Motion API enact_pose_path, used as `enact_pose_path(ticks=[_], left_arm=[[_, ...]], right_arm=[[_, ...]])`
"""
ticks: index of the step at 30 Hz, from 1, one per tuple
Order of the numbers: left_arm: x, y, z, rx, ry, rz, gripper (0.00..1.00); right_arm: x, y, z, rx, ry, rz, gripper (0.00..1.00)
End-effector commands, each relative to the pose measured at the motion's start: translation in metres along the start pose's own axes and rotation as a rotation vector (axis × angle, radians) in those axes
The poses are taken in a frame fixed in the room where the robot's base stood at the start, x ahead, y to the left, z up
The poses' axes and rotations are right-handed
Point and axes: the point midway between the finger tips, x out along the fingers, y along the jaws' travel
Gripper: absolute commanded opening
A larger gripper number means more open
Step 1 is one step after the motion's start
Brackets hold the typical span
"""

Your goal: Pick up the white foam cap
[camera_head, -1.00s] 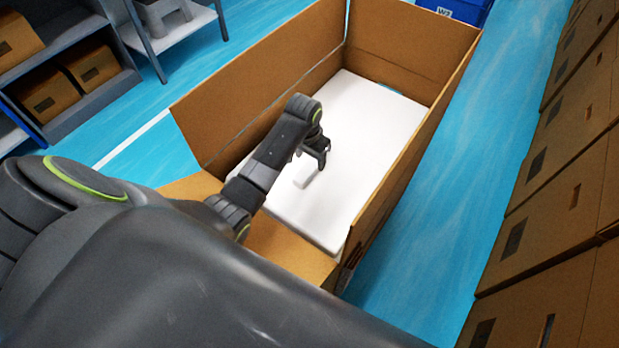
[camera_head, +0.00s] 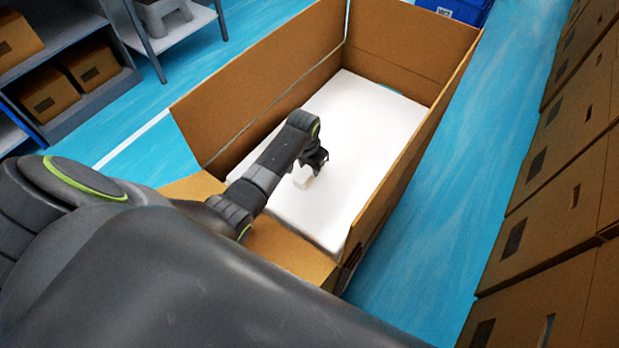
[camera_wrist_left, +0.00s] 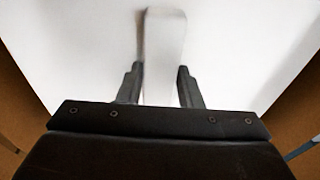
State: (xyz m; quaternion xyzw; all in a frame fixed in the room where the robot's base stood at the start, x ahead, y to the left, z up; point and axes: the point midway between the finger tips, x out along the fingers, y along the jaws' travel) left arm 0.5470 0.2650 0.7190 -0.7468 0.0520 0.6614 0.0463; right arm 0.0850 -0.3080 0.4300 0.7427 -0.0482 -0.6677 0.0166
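The white foam cap (camera_head: 375,115) lies as a broad flat white slab inside the open cardboard box. A narrow raised white bar (camera_head: 302,180) stands out from its top, and it also shows in the left wrist view (camera_wrist_left: 164,45). My left gripper (camera_head: 316,168) is over this bar, pointing down. The near part of the bar is hidden by the gripper body. My right gripper is not in view.
The cardboard box (camera_head: 415,45) has tall walls around the slab, with a flap (camera_head: 285,250) folded out at the near end. Stacked cartons (camera_head: 560,200) line the right side. A shelf (camera_head: 105,95) with boxes stands at the left. Blue floor is clear between.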

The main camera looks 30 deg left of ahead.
Motion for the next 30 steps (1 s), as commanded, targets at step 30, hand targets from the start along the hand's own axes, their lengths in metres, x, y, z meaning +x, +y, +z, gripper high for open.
enact_pose_path(ticks=[30], left_arm=[[-0.083,-0.001,-0.011,0.0,0.004,-0.001,0.0]], right_arm=[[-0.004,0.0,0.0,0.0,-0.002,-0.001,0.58]])
